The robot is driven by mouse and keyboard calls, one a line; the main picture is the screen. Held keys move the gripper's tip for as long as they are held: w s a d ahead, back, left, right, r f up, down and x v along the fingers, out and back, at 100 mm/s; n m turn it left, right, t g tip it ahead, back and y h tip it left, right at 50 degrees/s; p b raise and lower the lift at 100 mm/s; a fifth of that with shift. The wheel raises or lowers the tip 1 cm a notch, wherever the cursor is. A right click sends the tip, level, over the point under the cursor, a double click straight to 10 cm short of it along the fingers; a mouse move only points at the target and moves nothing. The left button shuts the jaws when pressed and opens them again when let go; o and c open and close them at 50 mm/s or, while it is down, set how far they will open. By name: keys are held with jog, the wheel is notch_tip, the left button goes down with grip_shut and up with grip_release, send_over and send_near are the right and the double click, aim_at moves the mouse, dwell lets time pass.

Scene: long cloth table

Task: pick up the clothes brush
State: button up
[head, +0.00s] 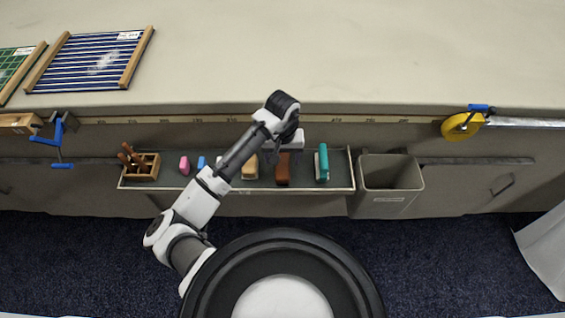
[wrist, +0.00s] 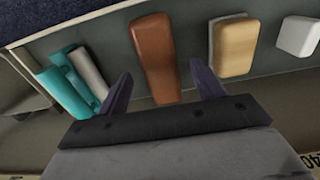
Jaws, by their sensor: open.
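A brown, elongated block that looks like the clothes brush (head: 282,173) lies in the narrow shelf tray along the table's front. In the wrist view the brown brush (wrist: 154,58) has a wide far end and a narrower near end. No bristles show. My gripper (head: 284,153) is above the tray at the brush. In the wrist view my gripper (wrist: 163,86) is open, with one dark finger on each side of the brush's near end and gaps on both sides. Nothing is held. The gripper's height above the brush is hard to tell.
A tan block (wrist: 236,48) with a pale layer and a white block (wrist: 298,36) lie on one side of the brush. A teal object (head: 322,163) lies on the other. The tray (head: 217,188) has a raised front edge. A grey bin (head: 388,204) stands right of it.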

jog(key=shift+f, duration=1.2)
jog(key=c, duration=1.1)
notch_tip(320, 180, up, 20)
jog(key=shift+r, duration=0.1)
